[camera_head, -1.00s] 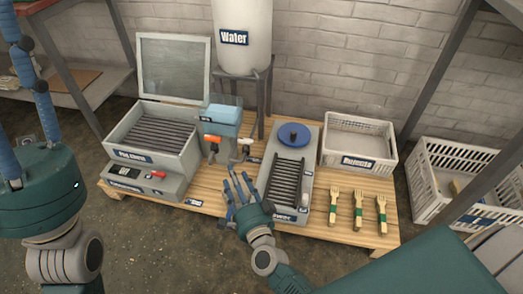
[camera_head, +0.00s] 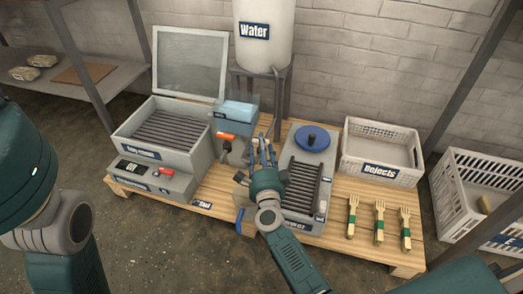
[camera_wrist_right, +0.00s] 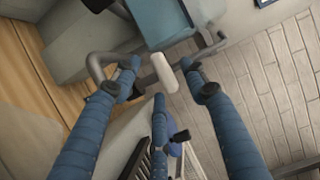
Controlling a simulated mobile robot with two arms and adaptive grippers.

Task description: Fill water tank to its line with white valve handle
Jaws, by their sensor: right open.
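The white valve handle (camera_wrist_right: 165,73) shows in the right wrist view as a short white bar near a grey pipe, between the fingertips of my right gripper (camera_wrist_right: 158,82). The fingers are spread around it, and I see no clear contact. In the head view my right gripper (camera_head: 262,144) is open at the valve and largely hides the handle. The small water tank (camera_head: 237,112), with light blue inside, sits left of the gripper; its line is too small to make out. The white container labelled Water (camera_head: 264,52) stands behind. My left gripper is out of view.
An orange lever (camera_head: 227,136) sits just left of my right gripper. A grey lidded box (camera_head: 145,137) stands left. The Rejects crate (camera_head: 382,172) and three wooden forks (camera_head: 379,222) are right.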

